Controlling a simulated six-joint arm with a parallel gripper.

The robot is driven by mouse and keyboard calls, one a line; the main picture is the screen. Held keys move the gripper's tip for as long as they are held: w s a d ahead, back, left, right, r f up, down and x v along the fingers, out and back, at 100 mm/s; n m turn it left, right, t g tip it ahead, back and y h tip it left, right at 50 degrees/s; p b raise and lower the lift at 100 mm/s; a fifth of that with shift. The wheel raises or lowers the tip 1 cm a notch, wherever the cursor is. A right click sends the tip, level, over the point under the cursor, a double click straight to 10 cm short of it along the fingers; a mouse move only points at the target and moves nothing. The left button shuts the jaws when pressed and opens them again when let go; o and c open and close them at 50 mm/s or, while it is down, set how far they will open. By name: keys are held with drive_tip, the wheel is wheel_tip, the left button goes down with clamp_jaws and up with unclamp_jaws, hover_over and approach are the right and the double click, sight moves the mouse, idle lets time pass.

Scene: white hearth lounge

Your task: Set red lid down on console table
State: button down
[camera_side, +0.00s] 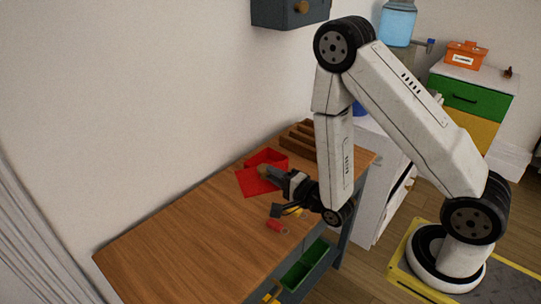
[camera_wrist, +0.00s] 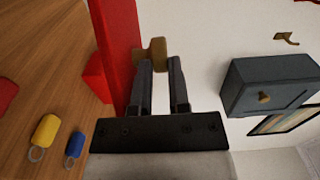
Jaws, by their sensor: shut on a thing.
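The red lid (camera_side: 257,183) is a flat square plate with a brown knob. It also shows nearly edge-on in the wrist view (camera_wrist: 117,35). My gripper (camera_side: 266,172) is shut on the knob (camera_wrist: 154,54), with a dark finger on either side. The lid is over the far part of the wooden console table (camera_side: 185,235), in front of an open red box (camera_side: 268,156). Part of the box also shows behind the lid in the wrist view (camera_wrist: 96,77). I cannot tell whether the lid touches the table.
A wooden rack (camera_side: 297,137) stands at the table's far end. A yellow key tag (camera_wrist: 45,130), a blue key tag (camera_wrist: 75,144) and a red piece (camera_side: 276,226) lie near the gripper. The near left part of the table is clear. A grey cabinet (camera_side: 288,12) hangs above.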

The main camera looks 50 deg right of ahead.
sight(249, 216)
drive_tip(key=w+f+m+h, duration=0.1)
drive_tip(key=w+f, duration=0.3)
drive_tip(key=w, duration=0.4)
drive_tip(key=w+d+f+m+h, duration=0.1)
drive_tip(key=w+f+m+h, duration=0.1)
drive_tip(key=w, duration=0.6)
wheel_tip(249, 216, down, 2)
drive_tip(key=shift+w+f+g+h, duration=0.2)
drive_tip(key=shift+w+g+h, duration=0.1)
drive_tip(key=shift+h, duration=0.5)
drive_tip(key=shift+f, duration=0.2)
drive_tip(key=shift+f, duration=3.15)
drive_tip(key=shift+f, duration=0.2)
drive_tip(key=shift+s+f, duration=0.2)
drive_tip(key=shift+f, duration=0.6)
drive_tip(key=c, duration=0.5)
unclamp_jaws()
drive_tip(key=shift+d, duration=0.1)
drive_tip(key=shift+s+f, duration=0.1)
drive_tip(key=shift+s, duration=0.05)
drive_tip(key=shift+v, duration=3.7)
